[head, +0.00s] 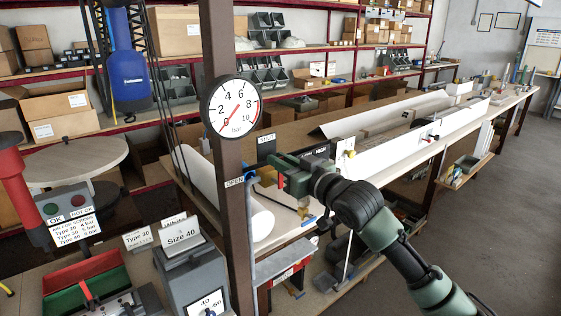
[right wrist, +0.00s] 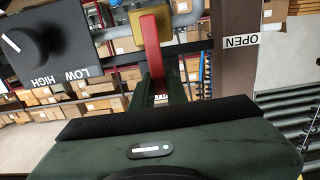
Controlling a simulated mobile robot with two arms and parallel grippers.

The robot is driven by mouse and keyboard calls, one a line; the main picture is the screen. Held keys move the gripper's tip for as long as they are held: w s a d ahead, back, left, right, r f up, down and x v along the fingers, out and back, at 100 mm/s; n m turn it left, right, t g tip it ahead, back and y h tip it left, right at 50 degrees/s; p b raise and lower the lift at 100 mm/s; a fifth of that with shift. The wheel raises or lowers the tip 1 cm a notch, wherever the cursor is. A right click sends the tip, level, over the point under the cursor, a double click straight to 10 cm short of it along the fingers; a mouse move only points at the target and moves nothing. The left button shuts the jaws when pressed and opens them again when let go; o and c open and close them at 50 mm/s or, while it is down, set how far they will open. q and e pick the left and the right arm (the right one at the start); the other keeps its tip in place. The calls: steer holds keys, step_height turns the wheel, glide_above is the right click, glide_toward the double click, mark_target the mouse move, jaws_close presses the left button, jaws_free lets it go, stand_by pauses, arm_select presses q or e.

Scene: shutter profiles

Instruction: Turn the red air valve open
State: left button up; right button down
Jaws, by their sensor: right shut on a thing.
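The red air valve lever (right wrist: 150,45) stands out from a yellow valve body (right wrist: 122,32) in the right wrist view. In the head view, the lever (head: 281,181) shows as a small red piece beside the brass-yellow body (head: 267,174), partly hidden by my gripper. My right gripper (head: 282,168) is shut on the lever; it also shows in the right wrist view (right wrist: 163,92). An OPEN label (head: 234,182) is on the brown post, left of the valve. A SHUT label (head: 266,139) is above it. The gauge (head: 232,106) needle points near 0. My left gripper is out of view.
The brown post (head: 222,220) stands close left of my right gripper. A black box with a LOW/HIGH knob (right wrist: 38,45) is close to the lever. A blue tool (head: 128,65) hangs at upper left. The floor at the right (head: 505,210) is clear.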

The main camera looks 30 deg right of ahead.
steer(key=shift+a, duration=0.15)
stand_by(0.6)
steer(key=shift+a+n, duration=0.4)
steer(key=shift+n, duration=0.6)
steer(key=n, duration=0.1)
steer(key=a+n, duration=0.1)
steer(key=shift+s+a+f+n+p, duration=0.1)
steer(key=shift+a+f+n+p, duration=0.1)
steer(key=shift+n+p, duration=0.15)
steer(key=n, duration=0.1)
steer(key=a+f+n, duration=0.1)
steer(key=n, duration=0.1)
steer(key=a+n, duration=0.1)
steer(key=shift+s+f, duration=0.1)
steer(key=shift+f, duration=0.15)
steer(key=shift+a+f+n, duration=0.35)
steer(key=shift+f+n, duration=0.45)
steer(key=shift+n, duration=0.8)
steer(key=shift+a+f+n, duration=0.3)
steer(key=shift+f+n, duration=0.45)
steer(key=shift+n, duration=0.8)
steer(key=shift+a+f+n, duration=0.35)
steer(key=shift+f+n, duration=0.45)
steer(key=shift+n, duration=0.8)
steer(key=c, duration=1.4)
jaws_free()
